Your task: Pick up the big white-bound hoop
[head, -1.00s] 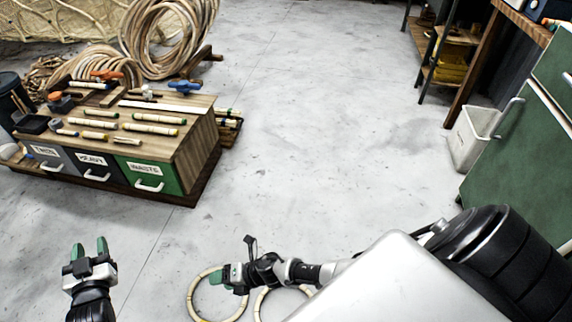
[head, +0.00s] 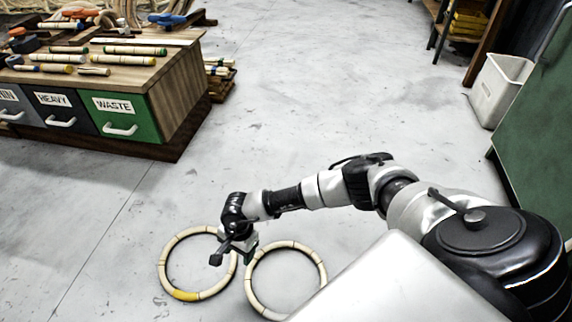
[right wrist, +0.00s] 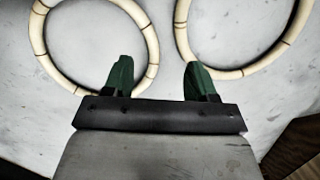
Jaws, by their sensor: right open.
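Two pale cane hoops lie flat on the floor in the head view. The left hoop (head: 166,252) has a yellow band at its lower edge. The right hoop (head: 322,271) shows pale bindings with thin dark marks and no yellow. They look close in size. My right gripper (head: 238,250) is over the gap between them, touching neither as far as I can see. In the right wrist view my right gripper (right wrist: 158,80) is open and empty, its green fingers apart. Parts of both hoops show beyond it; which is which there I cannot tell. My left gripper is out of view.
A wooden drawer unit (head: 185,95) with tools and cane pieces on top stands at the upper left. A white bin (head: 497,92) stands by a green cabinet (head: 545,130) at the right. The floor between is clear.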

